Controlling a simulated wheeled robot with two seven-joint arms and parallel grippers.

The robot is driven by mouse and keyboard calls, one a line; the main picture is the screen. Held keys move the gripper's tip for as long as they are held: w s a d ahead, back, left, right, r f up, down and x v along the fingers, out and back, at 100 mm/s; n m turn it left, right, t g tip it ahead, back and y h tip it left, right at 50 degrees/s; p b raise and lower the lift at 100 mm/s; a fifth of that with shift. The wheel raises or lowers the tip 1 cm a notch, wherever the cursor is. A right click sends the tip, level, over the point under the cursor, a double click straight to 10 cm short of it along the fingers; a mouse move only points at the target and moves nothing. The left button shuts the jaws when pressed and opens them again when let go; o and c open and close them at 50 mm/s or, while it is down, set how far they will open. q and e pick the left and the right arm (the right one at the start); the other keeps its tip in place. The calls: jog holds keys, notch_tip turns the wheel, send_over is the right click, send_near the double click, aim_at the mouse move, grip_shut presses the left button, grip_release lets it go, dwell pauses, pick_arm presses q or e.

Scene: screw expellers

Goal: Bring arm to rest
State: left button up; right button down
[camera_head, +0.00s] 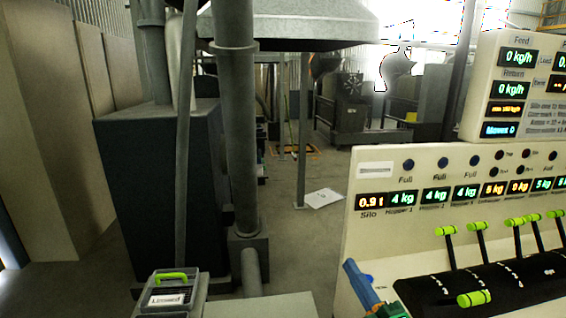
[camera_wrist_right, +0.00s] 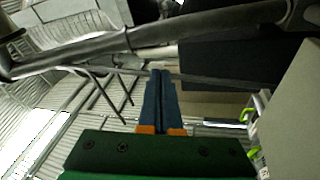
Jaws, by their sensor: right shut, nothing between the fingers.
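My right gripper (camera_head: 350,266) is at the lower middle of the head view, in front of the left end of the control panel (camera_head: 349,222). Its blue fingers point up and to the left, and its green body is cut off by the bottom edge. In the right wrist view the two blue fingers (camera_wrist_right: 160,74) lie side by side, shut with nothing between them. My left gripper is not in view.
Levers with green knobs (camera_head: 447,230) stand on the panel's black curved part, right of my right gripper. A grey box labelled Linseed (camera_head: 170,299) with a green handle stands at the lower left. A vertical pipe (camera_head: 240,130) rises behind. Open floor (camera_head: 310,240) lies between pipe and panel.

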jog(key=s+d+f+m+g+h, duration=0.4)
jog(key=s+d+f+m+h, duration=0.1)
jog(key=f+m, duration=0.25)
jog(key=s+d+f+m+g+h, duration=0.3)
jog(key=s+d+f+m+h, duration=0.15)
jog(key=f+m+h, duration=0.35)
jog(key=s+a+f+m+g+y, duration=0.1)
jog(key=s+a+f+g+y, duration=0.25)
jog(key=s, duration=0.45)
jog(key=s+a+f+m+g+y, duration=0.1)
jog(key=s+a+f+g+y, duration=0.2)
jog(key=s+f+g, duration=0.35)
jog(key=s+f, duration=0.2)
jog(key=f, duration=0.6)
jog(key=s+f, duration=0.3)
jog(key=f, duration=0.5)
jog(key=s+d+f+g, duration=0.1)
jog(key=s+d+f, duration=0.1)
jog(key=s+f, duration=0.8)
jog(key=shift+s+n+g, duration=0.3)
jog(key=shift+s+n, duration=0.05)
jog(key=shift+s, duration=0.45)
jog(key=shift+s+d, duration=0.1)
